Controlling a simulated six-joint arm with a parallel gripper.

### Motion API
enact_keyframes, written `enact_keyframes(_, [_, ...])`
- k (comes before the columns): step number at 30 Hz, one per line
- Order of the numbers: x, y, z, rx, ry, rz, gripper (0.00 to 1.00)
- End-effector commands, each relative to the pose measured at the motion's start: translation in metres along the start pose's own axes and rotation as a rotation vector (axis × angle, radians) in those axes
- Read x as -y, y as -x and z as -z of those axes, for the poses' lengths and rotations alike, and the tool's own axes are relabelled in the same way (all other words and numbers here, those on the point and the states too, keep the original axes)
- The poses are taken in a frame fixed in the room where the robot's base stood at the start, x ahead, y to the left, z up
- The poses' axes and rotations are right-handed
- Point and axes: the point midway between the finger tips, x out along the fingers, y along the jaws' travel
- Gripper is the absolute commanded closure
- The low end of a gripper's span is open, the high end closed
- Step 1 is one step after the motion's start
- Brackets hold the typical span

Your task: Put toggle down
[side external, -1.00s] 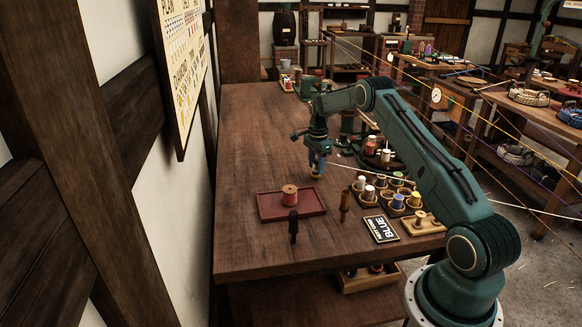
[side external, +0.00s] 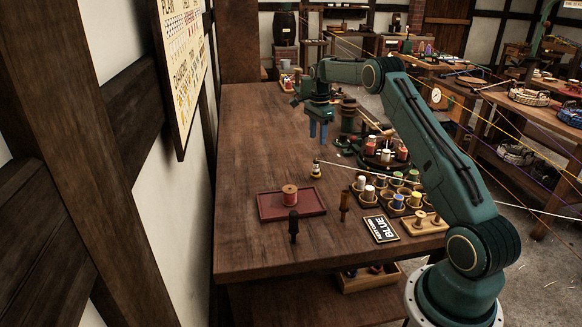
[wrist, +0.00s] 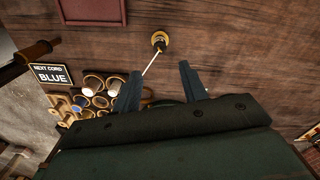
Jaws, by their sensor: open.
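The toggle (side external: 316,171), a small piece with a dark and yellowish body, stands on the bare wooden table. A pale cord (side external: 343,166) runs from it to the right. In the wrist view the toggle (wrist: 159,41) shows from above with the cord leading down from it. My gripper (side external: 318,136) is open and empty, above the toggle and apart from it.
Cups of spools (side external: 396,201) and a "BLUE" card (side external: 380,229) sit right. The table's left side is clear.

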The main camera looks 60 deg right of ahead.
Motion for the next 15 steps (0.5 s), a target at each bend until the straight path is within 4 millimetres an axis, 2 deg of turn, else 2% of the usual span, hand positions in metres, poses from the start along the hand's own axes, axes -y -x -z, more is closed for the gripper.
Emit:
enact_keyframes(4, [0.0002,0.0057,0.0,0.0,0.0,0.002,0.57])
enact_keyframes(15, [0.0001,0.0059,0.0,0.0,0.0,0.001,0.57])
